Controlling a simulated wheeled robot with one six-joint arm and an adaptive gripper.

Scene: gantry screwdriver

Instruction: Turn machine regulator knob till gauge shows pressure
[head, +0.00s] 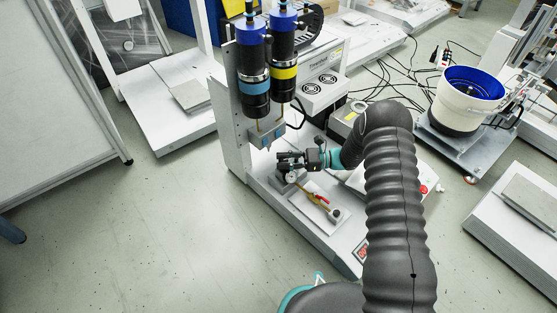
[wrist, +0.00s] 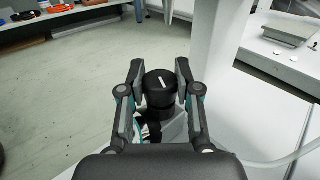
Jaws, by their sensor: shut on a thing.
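The regulator knob (wrist: 160,88) is black and round with a white line mark on its top. In the wrist view it sits between the two fingers of my gripper (wrist: 158,75), which is shut on it. The line on the knob stands near upright in that view, leaning slightly. In the head view my gripper (head: 281,161) reaches over the machine base, below the two screwdrivers. A small round gauge (head: 291,177) shows just below the gripper in the head view. Its needle is too small to read. The knob is hidden there by the gripper.
The screwdriver machine has one blue-banded driver (head: 253,70) and one yellow-banded driver (head: 283,60) above my gripper. A red and yellow part (head: 318,200) lies on the machine's white base (head: 310,222). A white bowl feeder (head: 466,100) stands to the right. The floor at left is clear.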

